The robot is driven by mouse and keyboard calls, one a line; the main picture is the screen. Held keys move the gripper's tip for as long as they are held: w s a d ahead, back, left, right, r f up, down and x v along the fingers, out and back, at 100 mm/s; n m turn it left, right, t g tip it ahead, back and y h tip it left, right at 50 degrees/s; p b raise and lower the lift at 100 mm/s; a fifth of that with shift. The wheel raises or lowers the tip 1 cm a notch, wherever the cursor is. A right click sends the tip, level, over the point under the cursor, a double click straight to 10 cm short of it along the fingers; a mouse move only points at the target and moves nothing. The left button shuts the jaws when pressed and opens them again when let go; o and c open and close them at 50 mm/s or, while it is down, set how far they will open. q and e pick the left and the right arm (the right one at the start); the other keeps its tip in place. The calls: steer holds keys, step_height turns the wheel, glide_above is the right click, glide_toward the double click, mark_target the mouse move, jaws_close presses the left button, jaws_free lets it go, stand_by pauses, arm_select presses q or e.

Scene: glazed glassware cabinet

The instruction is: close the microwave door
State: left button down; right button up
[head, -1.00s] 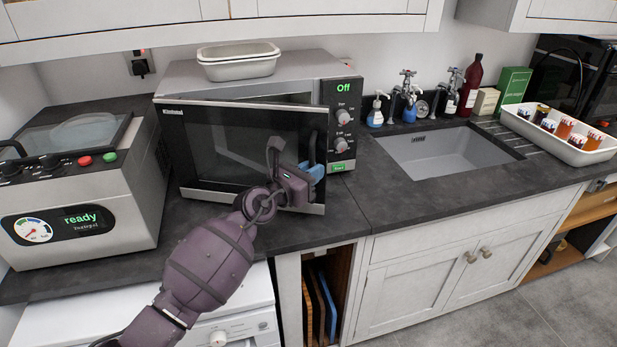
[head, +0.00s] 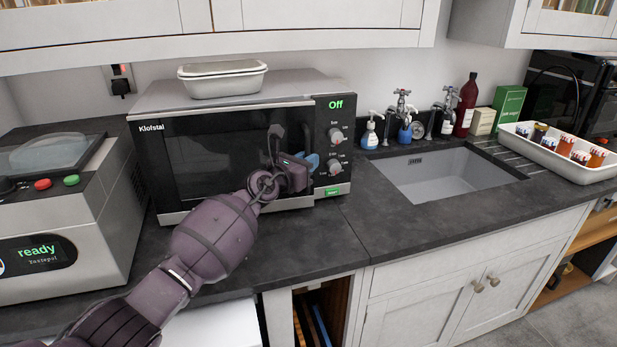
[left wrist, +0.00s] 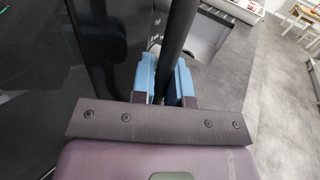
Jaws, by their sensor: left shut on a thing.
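The microwave (head: 240,140) stands on the dark worktop, its control panel (head: 335,147) reading "Off". Its dark glass door (head: 215,150) now lies flush or nearly flush with the front; I cannot tell if it is latched. My left gripper (head: 308,163) is at the door's right side. In the left wrist view the blue fingers of my left gripper (left wrist: 167,82) are shut around the dark upright door handle (left wrist: 180,35). The handle also shows in the head view (head: 306,135). My right gripper is not in view.
A cream dish (head: 222,82) sits on top of the microwave. A vacuum sealer (head: 60,215) showing "ready" stands close at the left. The sink (head: 440,175), soap bottles and a white tray of jars (head: 562,150) are to the right. The worktop before the microwave is clear.

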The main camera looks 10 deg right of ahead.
arm_select(q)
steer(key=shift+w+a+f+b, duration=0.1)
steer(key=shift+w+f+b, duration=0.15)
steer(key=shift+w, duration=0.25)
steer(key=shift+w+f+b, duration=0.1)
steer(key=shift+w+b, duration=0.2)
steer(key=shift+w, duration=0.5)
steer(key=shift+w+r+b, duration=0.15)
steer(key=shift+b, duration=0.15)
steer(key=shift+w+a+r, duration=0.1)
steer(key=shift+r, duration=0.15)
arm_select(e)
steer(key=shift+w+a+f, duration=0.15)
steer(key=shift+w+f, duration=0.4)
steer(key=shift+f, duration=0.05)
arm_select(q)
steer(key=shift+r, duration=0.1)
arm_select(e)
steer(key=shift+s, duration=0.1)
arm_select(q)
steer(key=c, duration=1.1)
jaws_free()
steer(key=shift+w, duration=0.1)
steer(key=shift+c, duration=0.2)
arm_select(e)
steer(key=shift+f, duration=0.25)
